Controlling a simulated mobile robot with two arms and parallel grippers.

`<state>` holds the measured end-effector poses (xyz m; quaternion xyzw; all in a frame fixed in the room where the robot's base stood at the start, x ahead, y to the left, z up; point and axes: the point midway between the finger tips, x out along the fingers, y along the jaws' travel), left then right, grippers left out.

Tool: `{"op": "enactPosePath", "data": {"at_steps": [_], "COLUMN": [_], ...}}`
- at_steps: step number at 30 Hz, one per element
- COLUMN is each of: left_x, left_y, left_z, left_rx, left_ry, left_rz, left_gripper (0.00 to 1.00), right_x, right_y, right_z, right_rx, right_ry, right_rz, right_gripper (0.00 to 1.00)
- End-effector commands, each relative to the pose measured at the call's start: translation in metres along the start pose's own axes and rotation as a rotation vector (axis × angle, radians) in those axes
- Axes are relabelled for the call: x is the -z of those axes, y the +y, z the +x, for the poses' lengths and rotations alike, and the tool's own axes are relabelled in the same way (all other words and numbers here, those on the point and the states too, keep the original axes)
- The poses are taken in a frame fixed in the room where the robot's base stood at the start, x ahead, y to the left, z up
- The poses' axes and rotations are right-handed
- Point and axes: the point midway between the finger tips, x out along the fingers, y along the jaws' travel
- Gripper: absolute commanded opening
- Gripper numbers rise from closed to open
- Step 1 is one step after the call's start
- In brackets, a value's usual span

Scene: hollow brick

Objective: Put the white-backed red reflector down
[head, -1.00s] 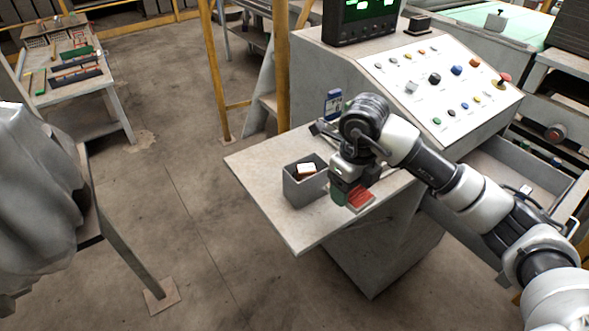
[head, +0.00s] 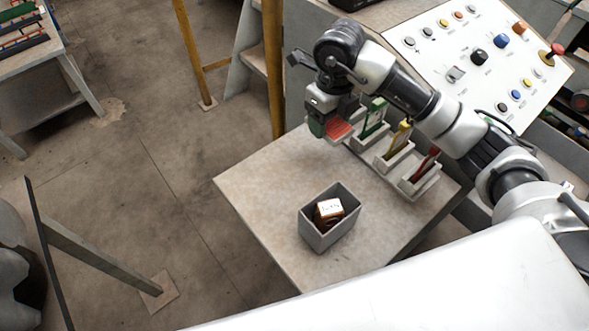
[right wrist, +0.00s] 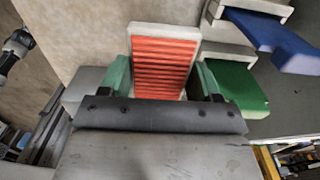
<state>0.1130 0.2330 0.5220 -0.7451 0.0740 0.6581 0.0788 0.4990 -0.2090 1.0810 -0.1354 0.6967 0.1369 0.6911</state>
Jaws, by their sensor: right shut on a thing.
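My right gripper (head: 330,132) is shut on the red reflector (head: 338,130), in the head view over the far side of the grey ledge (head: 270,185). In the right wrist view the reflector (right wrist: 162,60) shows its ribbed red face and a pale rim, between the green fingers of the gripper (right wrist: 162,85). Its white back is turned away. I cannot tell whether its lower edge touches anything. My left gripper is not in view.
Grey holders (head: 420,183) with green, yellow and red pieces line the ledge beside the sloped button panel (head: 480,55). A grey bin (head: 325,238) holding a brown block with a white label (head: 330,207) stands nearer. The ledge's left part is bare.

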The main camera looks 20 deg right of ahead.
Motion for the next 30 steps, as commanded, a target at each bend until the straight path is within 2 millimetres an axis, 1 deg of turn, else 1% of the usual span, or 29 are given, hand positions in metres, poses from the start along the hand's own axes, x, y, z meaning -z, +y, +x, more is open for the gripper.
{"op": "enactPosePath", "data": {"at_steps": [2,5,6,9,12,15,18,22,27,30], "left_x": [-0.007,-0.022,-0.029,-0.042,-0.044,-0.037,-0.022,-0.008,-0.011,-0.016], "left_y": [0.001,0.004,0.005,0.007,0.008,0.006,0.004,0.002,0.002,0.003], "left_z": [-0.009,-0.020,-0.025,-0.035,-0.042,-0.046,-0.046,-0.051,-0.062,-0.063], "left_rx": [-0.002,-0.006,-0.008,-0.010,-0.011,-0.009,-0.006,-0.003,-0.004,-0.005], "left_ry": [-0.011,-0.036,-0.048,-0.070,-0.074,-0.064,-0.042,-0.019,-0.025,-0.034], "left_rz": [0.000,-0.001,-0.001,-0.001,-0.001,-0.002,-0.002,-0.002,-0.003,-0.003], "left_gripper": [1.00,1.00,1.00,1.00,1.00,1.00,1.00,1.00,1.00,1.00], "right_x": [-0.005,-0.014,-0.018,-0.028,-0.036,-0.043,-0.046,-0.046,-0.046,-0.046], "right_y": [0.013,0.033,0.042,0.063,0.081,0.094,0.101,0.103,0.103,0.102], "right_z": [0.004,0.015,0.021,0.035,0.048,0.058,0.064,0.074,0.099,0.106], "right_rx": [-0.004,-0.006,-0.006,-0.006,-0.005,-0.003,-0.001,-0.001,-0.002,0.000], "right_ry": [0.002,0.004,0.003,0.003,0.003,0.003,0.001,0.004,0.004,0.001], "right_rz": [-0.005,-0.005,-0.006,-0.005,-0.004,-0.002,-0.002,0.001,0.000,-0.001], "right_gripper": [0.39,0.39,0.39,0.39,0.39,0.39,0.39,0.39,0.39,0.39]}}
